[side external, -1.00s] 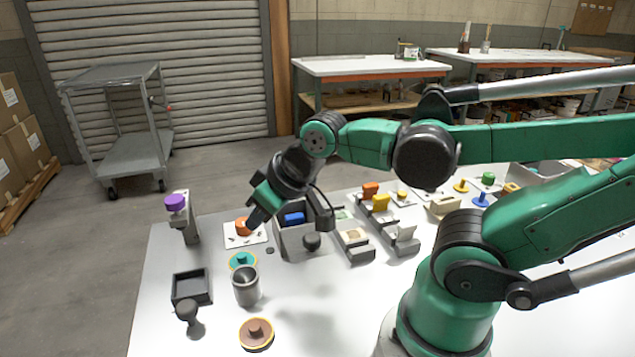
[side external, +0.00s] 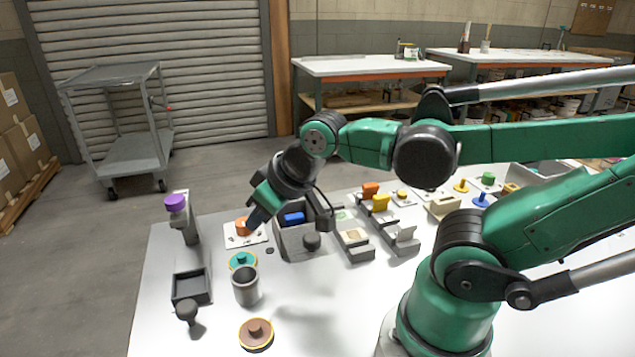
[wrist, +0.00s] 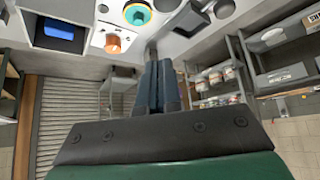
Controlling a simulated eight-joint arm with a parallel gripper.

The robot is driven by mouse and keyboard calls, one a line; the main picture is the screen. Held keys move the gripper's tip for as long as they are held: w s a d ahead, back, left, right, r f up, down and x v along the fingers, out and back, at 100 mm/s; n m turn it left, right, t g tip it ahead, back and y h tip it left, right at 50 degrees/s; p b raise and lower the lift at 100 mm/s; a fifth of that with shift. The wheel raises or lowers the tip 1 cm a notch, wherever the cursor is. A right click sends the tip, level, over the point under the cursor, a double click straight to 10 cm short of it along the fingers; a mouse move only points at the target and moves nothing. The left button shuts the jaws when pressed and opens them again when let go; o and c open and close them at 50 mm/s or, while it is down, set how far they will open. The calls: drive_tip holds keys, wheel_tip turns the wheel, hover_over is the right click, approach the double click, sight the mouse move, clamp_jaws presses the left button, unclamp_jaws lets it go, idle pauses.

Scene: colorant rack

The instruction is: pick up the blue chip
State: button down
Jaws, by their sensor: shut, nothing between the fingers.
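The blue chip (side external: 293,218) lies inside a grey open bin (side external: 290,243) on the white table, in the middle of the side view. The wrist view also shows the blue chip (wrist: 60,30) at the upper left, in its bin. My gripper (side external: 255,222) hangs to the left of the bin, close to an orange knob-like piece (side external: 243,226) on a white card. It is apart from the blue chip. In the wrist view my gripper's fingers (wrist: 159,72) are together, with nothing between them.
A purple-topped stand (side external: 178,207), a teal disc (side external: 242,261), a grey cup (side external: 246,287), a dark tray (side external: 191,287) and a brown disc (side external: 256,334) stand around the left of the table. Grey holders (side external: 354,243) stand right of the bin.

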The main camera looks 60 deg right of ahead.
drive_tip(key=c, duration=0.6)
unclamp_jaws()
